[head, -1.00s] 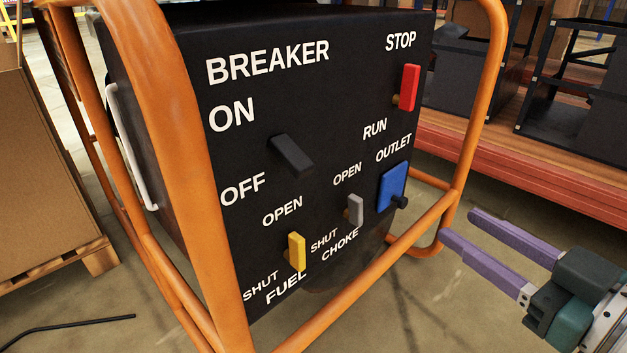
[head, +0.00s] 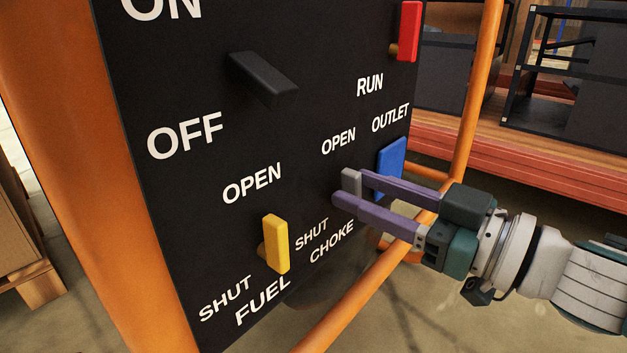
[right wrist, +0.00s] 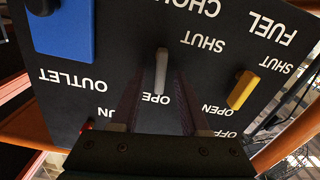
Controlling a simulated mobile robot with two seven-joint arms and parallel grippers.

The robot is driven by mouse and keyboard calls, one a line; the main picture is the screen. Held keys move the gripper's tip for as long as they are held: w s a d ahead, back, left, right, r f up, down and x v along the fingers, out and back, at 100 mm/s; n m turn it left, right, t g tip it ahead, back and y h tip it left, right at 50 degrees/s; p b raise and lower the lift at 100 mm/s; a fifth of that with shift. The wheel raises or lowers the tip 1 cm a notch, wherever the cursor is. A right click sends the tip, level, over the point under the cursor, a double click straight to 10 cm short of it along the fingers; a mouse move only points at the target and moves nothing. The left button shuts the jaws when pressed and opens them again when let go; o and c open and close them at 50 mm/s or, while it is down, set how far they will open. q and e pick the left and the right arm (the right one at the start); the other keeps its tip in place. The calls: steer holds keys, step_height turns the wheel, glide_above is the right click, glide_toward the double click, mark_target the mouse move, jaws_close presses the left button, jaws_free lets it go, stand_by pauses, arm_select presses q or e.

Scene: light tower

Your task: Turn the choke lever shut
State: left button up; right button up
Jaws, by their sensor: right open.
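The choke lever (head: 350,181) is a small grey handle on the black panel, between its OPEN label above and its SHUT label at lower left. In the right wrist view the lever (right wrist: 161,68) stands lengthwise, its near end close to the OPEN label. My right gripper (head: 349,187) is open, its two purple fingers on either side of the lever. In the right wrist view there is a gap between the lever and each finger; contact is not visible. In the head view the fingers hide the lower part of the lever. My left gripper is not in view.
The yellow fuel lever (head: 276,243) is left of the choke lever. The blue outlet cover (head: 393,165) is close behind my right fingers. A black breaker lever (head: 263,78) and red stop lever (head: 409,32) are higher. An orange tube frame (head: 352,307) surrounds the panel.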

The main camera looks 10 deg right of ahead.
steer(key=shift+w+a, duration=0.1)
steer(key=shift+c, duration=0.2)
jaws_close()
stand_by(0.4)
